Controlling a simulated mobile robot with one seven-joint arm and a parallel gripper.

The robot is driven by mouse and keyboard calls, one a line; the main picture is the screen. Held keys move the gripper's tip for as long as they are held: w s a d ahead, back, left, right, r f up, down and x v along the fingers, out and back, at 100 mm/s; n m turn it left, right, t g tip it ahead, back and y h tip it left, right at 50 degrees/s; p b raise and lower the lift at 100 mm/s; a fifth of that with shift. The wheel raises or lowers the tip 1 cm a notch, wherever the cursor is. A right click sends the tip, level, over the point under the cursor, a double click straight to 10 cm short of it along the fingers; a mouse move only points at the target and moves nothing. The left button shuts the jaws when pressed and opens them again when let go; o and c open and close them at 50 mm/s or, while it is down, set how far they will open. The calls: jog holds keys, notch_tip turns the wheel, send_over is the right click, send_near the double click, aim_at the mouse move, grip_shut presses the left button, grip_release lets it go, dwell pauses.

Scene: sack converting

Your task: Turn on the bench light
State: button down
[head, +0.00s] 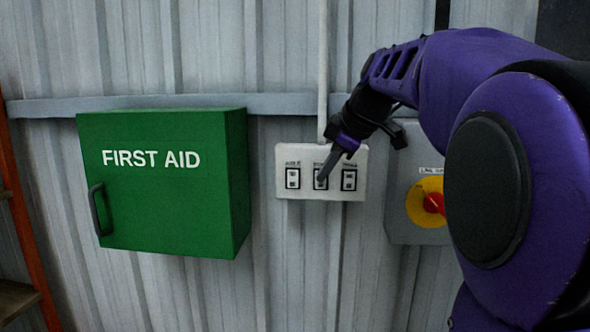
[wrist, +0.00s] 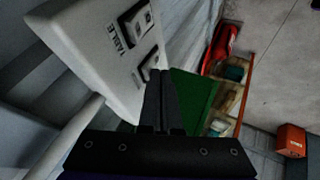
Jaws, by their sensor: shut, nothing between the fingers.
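A white switch panel (head: 343,191) with three rocker switches is on the corrugated wall; it also fills the upper left of the wrist view (wrist: 80,35). The left switch (head: 293,179) and the right switch (head: 349,180) are uncovered. My gripper (head: 321,178) is shut and empty, its fingertips in front of the middle switch (head: 321,184) and partly covering it. In the wrist view the fingertips (wrist: 160,76) are at or very close to this switch; I cannot tell if they touch. The label on the right switch seems to read "TABLE" (wrist: 124,37); the others are too small to read surely.
A green first aid cabinet (head: 165,215) juts from the wall left of the panel. A grey box with a yellow and red rotary switch (head: 426,202) is at right, partly behind my arm. A conduit (head: 323,60) runs up from the panel.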

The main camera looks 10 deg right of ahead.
jog(key=shift+w+d+r, duration=0.1)
jog(key=shift+w, duration=0.15)
dwell(0.3)
jog(key=shift+r+p, duration=0.8)
